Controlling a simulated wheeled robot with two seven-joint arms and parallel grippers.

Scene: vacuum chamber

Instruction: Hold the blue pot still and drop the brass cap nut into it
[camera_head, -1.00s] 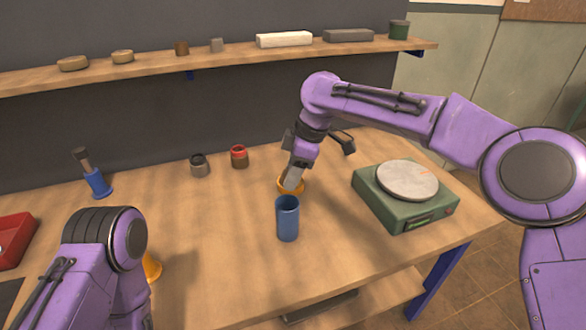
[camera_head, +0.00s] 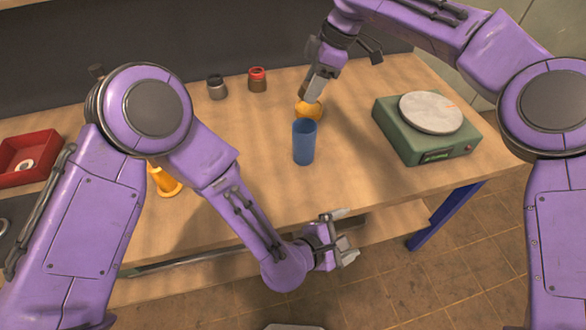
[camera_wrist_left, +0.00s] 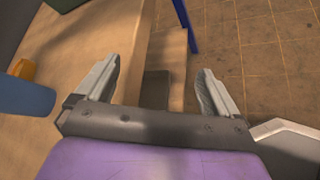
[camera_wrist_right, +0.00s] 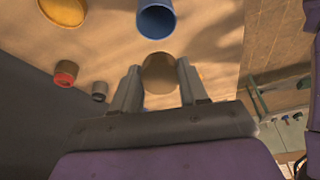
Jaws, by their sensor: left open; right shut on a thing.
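The blue pot (camera_head: 304,143) stands upright on the table; it also shows in the right wrist view (camera_wrist_right: 156,20) and at the left edge of the left wrist view (camera_wrist_left: 28,95). My right gripper (camera_head: 308,92) is behind the pot, pointing down, shut on the round, dull brass cap nut (camera_wrist_right: 160,72). In the right wrist view the nut sits between the fingertips, apart from the pot. My left gripper (camera_head: 345,238) is open and empty, in front of the table's near edge and apart from the pot.
A green scale (camera_head: 430,140) is to the right. A red-topped jar (camera_head: 257,80) and dark-topped jar (camera_head: 217,88) stand behind left. An orange cone (camera_head: 165,182) and red tray (camera_head: 25,155) are at left.

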